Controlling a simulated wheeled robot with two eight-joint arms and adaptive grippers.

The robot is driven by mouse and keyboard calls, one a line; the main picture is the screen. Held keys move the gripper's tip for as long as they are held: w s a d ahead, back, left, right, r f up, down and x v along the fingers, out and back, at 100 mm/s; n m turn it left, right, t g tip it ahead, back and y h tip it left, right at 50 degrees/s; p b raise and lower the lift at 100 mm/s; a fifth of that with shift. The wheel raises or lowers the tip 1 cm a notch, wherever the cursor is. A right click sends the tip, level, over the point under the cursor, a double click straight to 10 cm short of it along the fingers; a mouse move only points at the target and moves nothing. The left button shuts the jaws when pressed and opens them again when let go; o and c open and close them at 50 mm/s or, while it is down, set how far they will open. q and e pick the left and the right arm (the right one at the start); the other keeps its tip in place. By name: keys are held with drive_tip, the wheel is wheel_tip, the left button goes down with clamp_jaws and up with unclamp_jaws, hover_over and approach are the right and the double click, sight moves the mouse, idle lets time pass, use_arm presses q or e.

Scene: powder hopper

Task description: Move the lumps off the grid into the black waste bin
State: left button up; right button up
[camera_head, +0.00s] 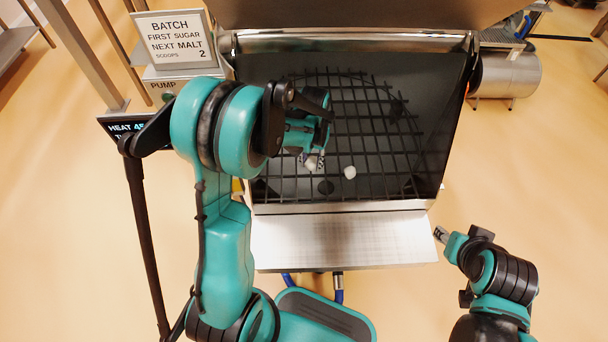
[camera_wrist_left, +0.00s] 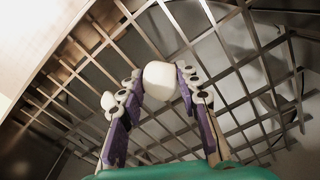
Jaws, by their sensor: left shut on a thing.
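The dark grid (camera_head: 375,125) lies inside the open metal hopper; its bars also show in the left wrist view (camera_wrist_left: 240,100). My left gripper (camera_head: 314,160) is low over the grid's left front part. In the left wrist view its fingertips (camera_wrist_left: 160,84) are shut on a white lump (camera_wrist_left: 160,80). In the head view this held lump (camera_head: 312,164) is partly hidden by the fingers. A second white lump (camera_head: 349,172) lies on the grid just right of the gripper; it also shows beside the left finger in the wrist view (camera_wrist_left: 108,99). My right gripper (camera_head: 441,236) is beyond the hopper's right front corner. I cannot make out the black waste bin.
A bare metal ledge (camera_head: 340,240) runs along the hopper's front. A batch sign (camera_head: 175,38) and pump box stand at the back left. A metal cylinder (camera_head: 508,75) lies at the right. Dark round patches (camera_head: 326,187) show at the grid.

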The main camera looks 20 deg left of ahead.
use_arm(q)
drive_tip(key=w+r+p, duration=0.1)
drive_tip(key=w+r, duration=0.2)
drive_tip(key=w, duration=0.3)
drive_tip(key=shift+w+d+r, duration=0.15)
drive_tip(key=shift+d+r, duration=0.1)
drive_tip(key=shift+r, duration=0.15)
